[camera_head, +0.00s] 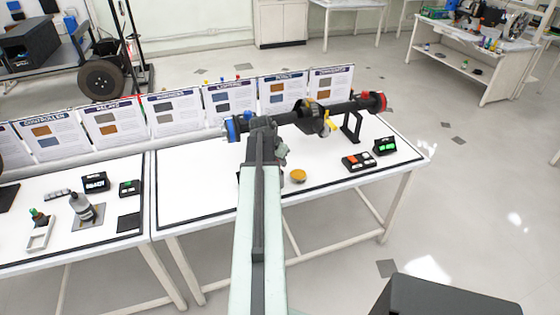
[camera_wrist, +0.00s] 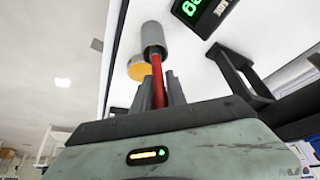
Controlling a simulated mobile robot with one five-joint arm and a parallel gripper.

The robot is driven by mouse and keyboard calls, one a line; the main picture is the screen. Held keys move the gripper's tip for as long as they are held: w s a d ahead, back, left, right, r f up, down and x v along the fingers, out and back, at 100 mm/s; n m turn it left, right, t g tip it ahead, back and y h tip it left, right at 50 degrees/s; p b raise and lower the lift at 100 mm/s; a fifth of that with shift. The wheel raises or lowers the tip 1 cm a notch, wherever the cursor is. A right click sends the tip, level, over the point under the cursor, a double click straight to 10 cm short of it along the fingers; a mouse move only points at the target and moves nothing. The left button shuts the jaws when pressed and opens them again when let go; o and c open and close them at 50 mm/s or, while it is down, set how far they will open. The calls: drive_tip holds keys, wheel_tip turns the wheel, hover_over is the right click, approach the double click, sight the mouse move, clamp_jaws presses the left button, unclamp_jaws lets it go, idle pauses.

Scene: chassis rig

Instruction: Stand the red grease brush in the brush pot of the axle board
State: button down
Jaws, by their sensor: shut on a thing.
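My gripper (camera_wrist: 158,84) is shut on the red handle of the grease brush (camera_wrist: 157,76) in the wrist view. In the head view my gripper (camera_head: 281,151) is low over the white axle board (camera_head: 190,190), in front of the axle (camera_head: 345,108). The brush and the pot are hidden by my arm there.
An orange round dish (camera_head: 298,176) lies just right of my gripper. Right of it are a box with red buttons (camera_head: 358,161) and a green display (camera_head: 385,146). The axle's black stand (camera_head: 352,126) is behind. The board's front right is clear.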

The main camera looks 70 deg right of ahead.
drive_tip(key=shift+f, duration=0.2)
drive_tip(key=c, duration=1.3)
unclamp_jaws()
drive_tip(key=shift+o, duration=0.2)
drive_tip(key=p+v, duration=0.7)
drive_tip(key=shift+a+r, duration=0.15)
drive_tip(key=shift+r, duration=0.2)
